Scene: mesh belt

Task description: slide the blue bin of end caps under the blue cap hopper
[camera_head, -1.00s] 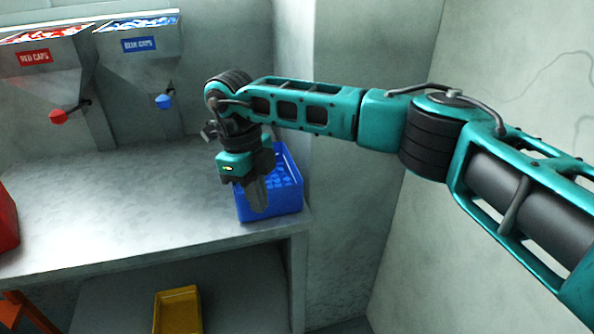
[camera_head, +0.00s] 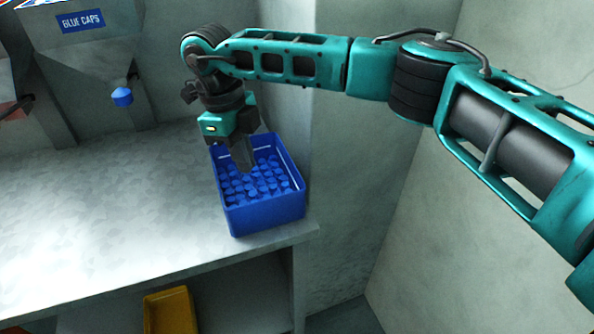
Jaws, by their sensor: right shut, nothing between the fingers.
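The blue bin (camera_head: 262,219) stands upright at the right end of the grey bench, filled with several blue end caps (camera_head: 262,184). The blue cap hopper (camera_head: 82,50), labelled BLUE CAPS, hangs on the wall at the upper left, with a blue knob (camera_head: 122,97) at its outlet. The bin is to the right of the hopper, not beneath it. My right gripper (camera_head: 243,166) is shut and empty, pointing down at the bin's left back part. Its fingertips overlap the bin opening in view; I cannot tell whether they touch the bin or caps. My left gripper is out of view.
The bench top (camera_head: 120,200) is clear between the bin and the area below the hopper. Part of another hopper (camera_head: 14,108) shows at the left edge. A yellow bin (camera_head: 170,311) is on the lower shelf. A wall stands close behind and right of the blue bin.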

